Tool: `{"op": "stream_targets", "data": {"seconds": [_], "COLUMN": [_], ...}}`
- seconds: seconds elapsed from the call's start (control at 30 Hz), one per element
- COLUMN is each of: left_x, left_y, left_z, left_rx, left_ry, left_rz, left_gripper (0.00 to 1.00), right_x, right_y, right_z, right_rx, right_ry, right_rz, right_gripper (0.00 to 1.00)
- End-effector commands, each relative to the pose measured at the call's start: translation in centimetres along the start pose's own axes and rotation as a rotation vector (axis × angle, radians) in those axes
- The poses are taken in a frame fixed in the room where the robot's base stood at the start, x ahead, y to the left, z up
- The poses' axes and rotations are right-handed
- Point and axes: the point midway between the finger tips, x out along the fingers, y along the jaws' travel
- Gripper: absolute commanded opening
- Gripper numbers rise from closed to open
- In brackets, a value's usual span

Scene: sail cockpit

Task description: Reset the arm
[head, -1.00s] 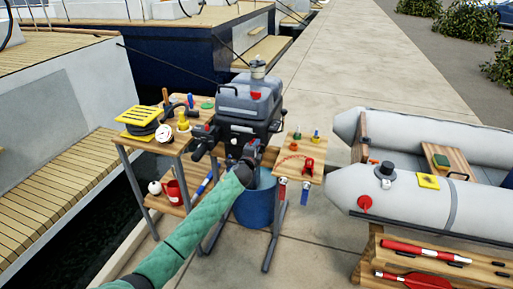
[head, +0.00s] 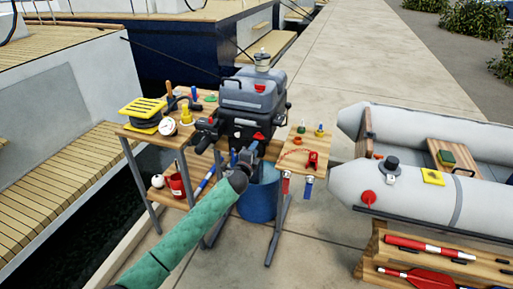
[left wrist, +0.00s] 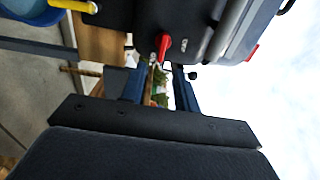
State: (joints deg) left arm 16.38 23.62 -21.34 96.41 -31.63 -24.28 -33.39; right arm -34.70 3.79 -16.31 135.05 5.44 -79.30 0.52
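My left arm, in a green sleeve, reaches in from the bottom left of the head view. Its dark gripper (head: 244,164) is just in front of and below the grey outboard motor (head: 252,95). In the left wrist view the two fingers (left wrist: 158,88) stand apart with a gap between them, and I see nothing held. The motor's dark body (left wrist: 215,25) and a red lever (left wrist: 163,46) show beyond the fingertips. Whether the fingers touch the motor is unclear. My right gripper is in neither view.
A small shelf (head: 285,163) holds a red clip. A blue bucket (head: 258,203) stands below. A grey inflatable boat (head: 440,206) is at right. The pavement behind is clear.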

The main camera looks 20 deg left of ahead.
Motion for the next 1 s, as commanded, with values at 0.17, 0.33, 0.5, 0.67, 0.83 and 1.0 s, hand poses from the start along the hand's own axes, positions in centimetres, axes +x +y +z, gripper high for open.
{"op": "stream_targets", "data": {"seconds": [0.17,0.33,0.5,0.67,0.83,1.0], "left_x": [-0.5,-0.5,-0.5,-0.5,-0.8,-2.5], "left_y": [0.0,0.0,0.0,0.2,1.9,1.2], "left_z": [0.0,0.0,0.0,0.3,2.4,3.4], "left_rx": [0.0,0.0,-0.001,-0.048,-0.184,-0.382], "left_ry": [0.0,0.0,0.0,-0.018,-0.143,-0.279], "left_rz": [0.001,0.0,0.0,0.011,0.095,0.176], "left_gripper": [0.31,0.31,0.31,0.31,0.31,0.31], "right_x": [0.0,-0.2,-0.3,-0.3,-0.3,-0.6], "right_y": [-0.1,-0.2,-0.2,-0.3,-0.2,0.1], "right_z": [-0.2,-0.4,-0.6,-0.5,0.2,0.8], "right_rx": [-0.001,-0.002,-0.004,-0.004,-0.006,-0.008], "right_ry": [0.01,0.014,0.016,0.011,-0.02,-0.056], "right_rz": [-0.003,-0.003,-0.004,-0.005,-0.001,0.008], "right_gripper": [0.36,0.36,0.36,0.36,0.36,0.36]}}
